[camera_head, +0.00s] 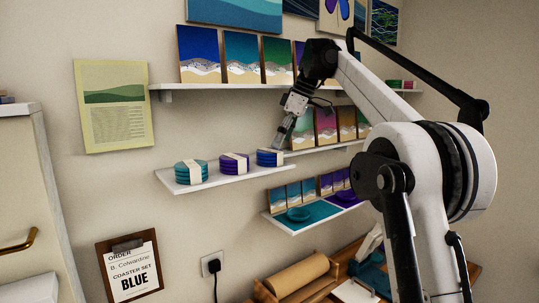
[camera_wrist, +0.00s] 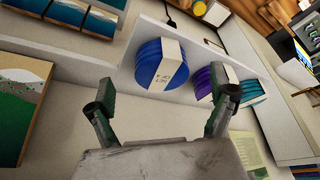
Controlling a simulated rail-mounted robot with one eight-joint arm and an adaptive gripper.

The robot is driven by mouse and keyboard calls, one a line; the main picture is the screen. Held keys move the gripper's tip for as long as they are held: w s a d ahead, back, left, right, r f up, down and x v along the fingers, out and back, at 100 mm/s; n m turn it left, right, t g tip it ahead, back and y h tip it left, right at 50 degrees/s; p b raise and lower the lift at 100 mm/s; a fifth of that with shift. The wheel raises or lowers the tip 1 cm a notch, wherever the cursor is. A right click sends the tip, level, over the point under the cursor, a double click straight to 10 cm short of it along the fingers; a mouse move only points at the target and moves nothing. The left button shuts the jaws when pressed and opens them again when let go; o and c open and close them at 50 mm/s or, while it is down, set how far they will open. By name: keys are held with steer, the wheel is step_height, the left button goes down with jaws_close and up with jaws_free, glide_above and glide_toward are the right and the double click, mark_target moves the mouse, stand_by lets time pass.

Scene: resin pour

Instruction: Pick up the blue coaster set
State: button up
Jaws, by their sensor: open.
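The blue coaster set (camera_head: 270,157) is a short stack with a pale paper band, at the right end of a small white shelf. In the wrist view the blue coaster set (camera_wrist: 158,66) sits ahead of my gripper (camera_wrist: 165,100), roughly between the fingertips but beyond them. My gripper (camera_head: 281,137) is open and empty, angled down just above and to the right of the stack. No contact shows. The purple coaster set (camera_head: 234,163) stands left of the blue one, and the teal set (camera_head: 191,172) is farther left.
The white coaster shelf (camera_head: 228,182) sticks out from the wall. An upper shelf (camera_head: 220,87) with seascape panels runs above. A lower shelf (camera_head: 300,225) holds teal and purple pieces. An order clipboard (camera_head: 131,270) reading coaster set BLUE hangs below. Panels (camera_head: 326,124) stand close to my gripper's right.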

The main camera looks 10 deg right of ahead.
mark_target(272, 150)
steer(key=shift+w+a, duration=0.45)
steer(key=shift+a, duration=0.3)
steer(key=shift+x, duration=2.5)
steer(key=c, duration=1.5)
steer(key=shift+o, duration=0.2)
steer(key=shift+r, duration=0.2)
steer(key=s+d+b, duration=0.1)
steer(key=s+d, duration=0.3)
steer(key=d, duration=0.3)
steer(key=s+d+b, duration=0.2)
steer(key=s+d, duration=0.3)
steer(key=d, duration=0.3)
steer(key=shift+d, duration=0.3)
